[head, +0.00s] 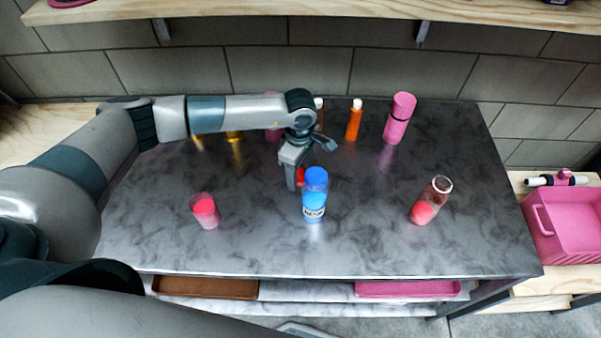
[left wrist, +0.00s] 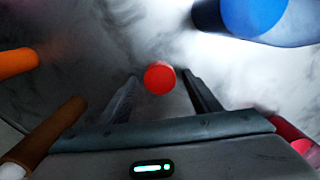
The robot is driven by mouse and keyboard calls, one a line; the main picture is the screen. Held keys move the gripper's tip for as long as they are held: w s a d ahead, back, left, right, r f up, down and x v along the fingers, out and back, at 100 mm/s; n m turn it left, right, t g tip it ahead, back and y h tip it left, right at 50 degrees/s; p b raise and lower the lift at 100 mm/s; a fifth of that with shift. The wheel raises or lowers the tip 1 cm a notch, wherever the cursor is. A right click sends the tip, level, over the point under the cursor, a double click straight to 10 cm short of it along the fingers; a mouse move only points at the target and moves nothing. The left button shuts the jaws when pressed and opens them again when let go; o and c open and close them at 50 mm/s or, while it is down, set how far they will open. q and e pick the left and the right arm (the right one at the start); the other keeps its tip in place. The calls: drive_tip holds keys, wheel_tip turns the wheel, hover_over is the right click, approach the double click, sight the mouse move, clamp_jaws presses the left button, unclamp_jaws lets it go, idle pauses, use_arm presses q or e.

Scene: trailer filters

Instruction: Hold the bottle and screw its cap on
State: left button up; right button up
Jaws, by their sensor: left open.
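A small red cap (head: 300,177) is on the grey marbled table, partly hidden by my left gripper (head: 292,182). In the left wrist view the cap (left wrist: 159,77) shows as a red disc between the tips of the two open fingers (left wrist: 162,92). I cannot tell whether either finger touches it. A clear bottle with an open top and red-pink contents (head: 424,208) stands at the right of the table. A clear container with pink contents (head: 206,211) stands at the left. My right gripper is not in view.
A blue bottle (head: 314,198) stands upright just in front of the cap, close to my left gripper. An orange bottle (head: 354,122) and a pink bottle (head: 399,119) stand at the back. A pink basket (head: 568,240) is off to the right. The table front is clear.

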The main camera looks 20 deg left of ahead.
sight(300, 174)
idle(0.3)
use_arm(q)
drive_tip(key=c, duration=1.1)
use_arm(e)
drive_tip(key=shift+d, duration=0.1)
use_arm(q)
drive_tip(key=shift+r, duration=0.15)
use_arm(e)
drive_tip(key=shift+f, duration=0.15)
use_arm(q)
drive_tip(key=shift+r+b, duration=0.45)
drive_tip(key=shift+r, duration=0.15)
drive_tip(key=shift+r+b, duration=1.5)
drive_tip(key=shift+r, duration=2.8)
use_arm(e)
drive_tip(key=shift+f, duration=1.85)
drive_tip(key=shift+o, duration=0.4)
